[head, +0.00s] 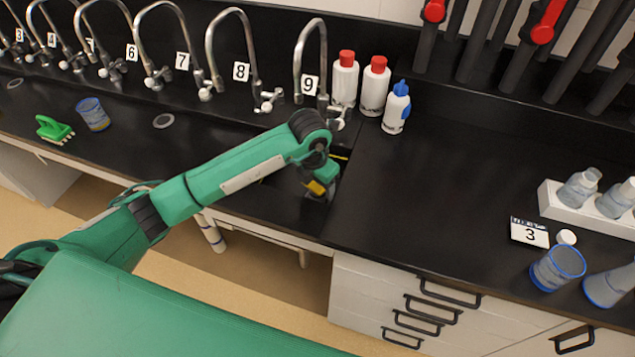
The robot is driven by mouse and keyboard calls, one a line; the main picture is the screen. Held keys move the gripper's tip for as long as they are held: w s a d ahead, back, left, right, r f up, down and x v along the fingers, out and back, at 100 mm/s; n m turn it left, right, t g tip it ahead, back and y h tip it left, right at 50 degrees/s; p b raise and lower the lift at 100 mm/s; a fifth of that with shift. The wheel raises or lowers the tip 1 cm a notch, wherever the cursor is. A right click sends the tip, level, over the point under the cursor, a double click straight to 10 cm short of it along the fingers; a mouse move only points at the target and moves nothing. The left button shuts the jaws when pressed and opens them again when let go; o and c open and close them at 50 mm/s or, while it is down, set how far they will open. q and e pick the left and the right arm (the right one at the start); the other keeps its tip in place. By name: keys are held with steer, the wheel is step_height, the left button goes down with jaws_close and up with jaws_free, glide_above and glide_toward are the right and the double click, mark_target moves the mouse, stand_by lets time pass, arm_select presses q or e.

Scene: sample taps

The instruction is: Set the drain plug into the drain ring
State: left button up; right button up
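My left gripper (318,192) points down into the dark sink basin (281,187) below tap 9. Its fingers are small and dark in this view, with a yellow part beside them, and I cannot tell whether they are open or shut or hold anything. I cannot make out the drain plug or the drain ring in that basin; my arm and the dark basin hide that area. My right gripper is not in view.
Tap 9 (298,62) arches just behind my arm. White bottles with red caps (374,90) and a blue-capped bottle (396,112) stand right of it. A green brush (53,130) and a beaker (93,115) stand left.

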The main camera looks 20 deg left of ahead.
mark_target(314, 184)
arm_select(q)
steer(key=shift+r, duration=0.15)
steer(key=shift+r+p, duration=0.25)
steer(key=shift+p, duration=0.1)
step_height(314, 184, up, 12)
steer(key=s+b, duration=0.1)
steer(key=b, duration=0.2)
steer(key=shift+s+a, duration=0.15)
steer(key=shift+a, duration=0.15)
steer(key=shift+f, duration=0.15)
